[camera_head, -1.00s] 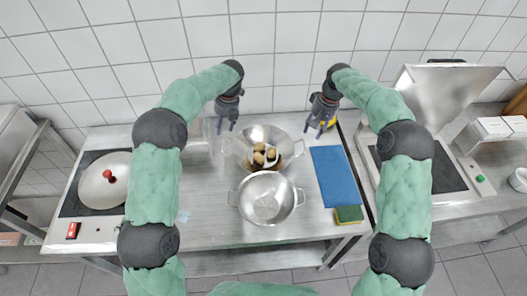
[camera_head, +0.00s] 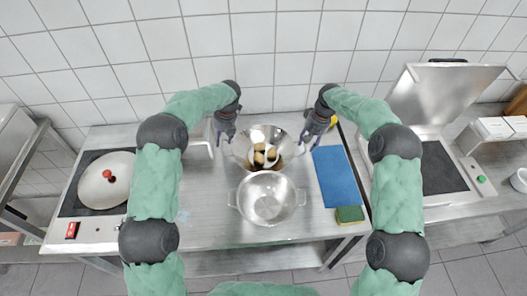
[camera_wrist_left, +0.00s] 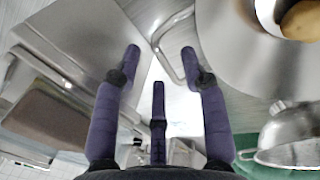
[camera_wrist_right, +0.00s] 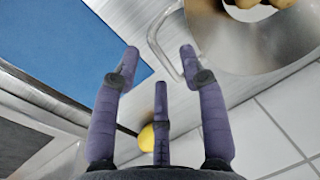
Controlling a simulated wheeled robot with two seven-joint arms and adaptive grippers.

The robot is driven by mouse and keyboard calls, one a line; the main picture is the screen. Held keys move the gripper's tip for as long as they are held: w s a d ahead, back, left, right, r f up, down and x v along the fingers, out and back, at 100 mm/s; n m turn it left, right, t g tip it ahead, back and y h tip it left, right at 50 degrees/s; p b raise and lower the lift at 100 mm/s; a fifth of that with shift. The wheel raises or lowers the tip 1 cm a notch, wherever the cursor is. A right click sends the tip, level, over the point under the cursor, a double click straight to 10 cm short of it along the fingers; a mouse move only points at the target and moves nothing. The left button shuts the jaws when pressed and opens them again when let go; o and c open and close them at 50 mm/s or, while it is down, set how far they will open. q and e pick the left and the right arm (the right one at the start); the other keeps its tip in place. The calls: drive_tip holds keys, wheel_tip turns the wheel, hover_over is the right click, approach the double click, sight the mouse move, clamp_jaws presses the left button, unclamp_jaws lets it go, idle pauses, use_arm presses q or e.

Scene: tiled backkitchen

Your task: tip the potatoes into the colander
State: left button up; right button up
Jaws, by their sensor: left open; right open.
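The potatoes (camera_head: 259,155) lie in a wide steel bowl (camera_head: 279,138) with two loop handles at the back of the worktop. They also show in the left wrist view (camera_wrist_left: 302,20). A second steel vessel with two handles, apparently the colander (camera_head: 267,198), stands empty just in front. My left gripper (camera_head: 225,138) is open at the bowl's left handle; the loop (camera_wrist_left: 172,62) shows between its fingertips. My right gripper (camera_head: 308,141) is open at the bowl's right handle; that loop (camera_wrist_right: 160,40) lies between its fingertips. Contact with either handle cannot be told.
A blue board (camera_head: 337,175) lies right of the vessels, with a green and yellow sponge (camera_head: 350,214) below it. A yellow object (camera_wrist_right: 146,138) is near my right gripper. A hob with a lidded pan (camera_head: 105,186) is left; an open grill (camera_head: 440,100) is right. The tiled wall is close behind.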

use_arm(q)
drive_tip(key=shift+x, duration=1.7)
use_arm(e)
drive_tip(key=shift+a+f, duration=0.15)
drive_tip(key=shift+f, duration=0.7)
drive_tip(key=shift+a+f, duration=0.15)
drive_tip(key=shift+f, duration=0.7)
use_arm(q)
clamp_jaws()
use_arm(e)
clamp_jaws()
use_arm(q)
drive_tip(key=shift+w+r, duration=0.1)
use_arm(e)
drive_tip(key=shift+r, duration=0.1)
